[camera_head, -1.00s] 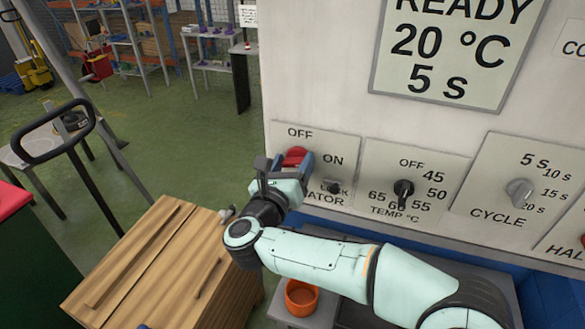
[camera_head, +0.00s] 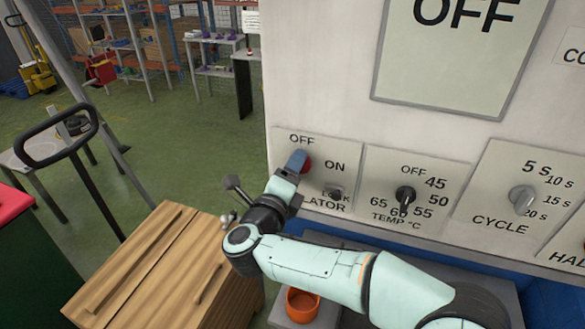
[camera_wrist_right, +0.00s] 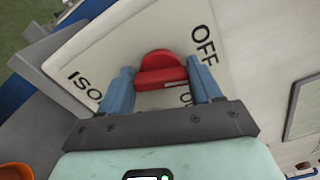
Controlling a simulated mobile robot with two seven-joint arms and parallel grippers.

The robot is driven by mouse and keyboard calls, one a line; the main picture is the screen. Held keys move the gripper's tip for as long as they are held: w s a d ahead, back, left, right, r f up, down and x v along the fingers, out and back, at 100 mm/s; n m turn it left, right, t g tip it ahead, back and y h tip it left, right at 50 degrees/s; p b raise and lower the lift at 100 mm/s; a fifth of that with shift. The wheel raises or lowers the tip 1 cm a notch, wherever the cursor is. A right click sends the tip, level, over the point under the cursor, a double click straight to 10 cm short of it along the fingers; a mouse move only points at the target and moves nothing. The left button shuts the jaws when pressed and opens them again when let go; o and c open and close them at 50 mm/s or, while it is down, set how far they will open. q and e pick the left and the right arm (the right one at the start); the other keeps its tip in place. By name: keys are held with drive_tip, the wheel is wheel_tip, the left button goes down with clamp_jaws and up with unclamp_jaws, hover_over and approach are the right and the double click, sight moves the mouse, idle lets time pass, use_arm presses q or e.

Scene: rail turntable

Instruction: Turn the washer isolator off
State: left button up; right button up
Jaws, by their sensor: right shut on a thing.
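The washer isolator is a red rotary knob (camera_head: 307,166) on a pale plate (camera_head: 322,148) marked OFF and ON, at the left end of the white panel. My right gripper (camera_head: 299,163) is at the knob and hides part of it in the head view. In the right wrist view the red knob (camera_wrist_right: 160,66) sits between the two blue fingers (camera_wrist_right: 161,78), which are shut on its raised grip. The OFF label is beside the knob there. The display (camera_head: 455,60) above reads OFF. My left gripper is not in view.
A small dark lock knob (camera_head: 334,193) is close to the right of the gripper. The temperature knob (camera_head: 405,197) and cycle knob (camera_head: 522,199) are further right. A wooden crate (camera_head: 150,265) and an orange cup (camera_head: 302,303) are below.

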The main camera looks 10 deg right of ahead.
drive_tip(key=n+p, duration=0.1)
drive_tip(key=n, duration=0.2)
drive_tip(key=shift+f+n, duration=0.1)
drive_tip(key=shift+n, duration=0.4)
drive_tip(key=o, duration=1.1)
drive_tip(key=shift+c, duration=0.2)
drive_tip(key=b+v, duration=0.1)
drive_tip(key=v, duration=1.2)
drive_tip(key=shift+a+b, duration=0.2)
drive_tip(key=shift+b, duration=0.1)
drive_tip(key=shift+s, duration=0.2)
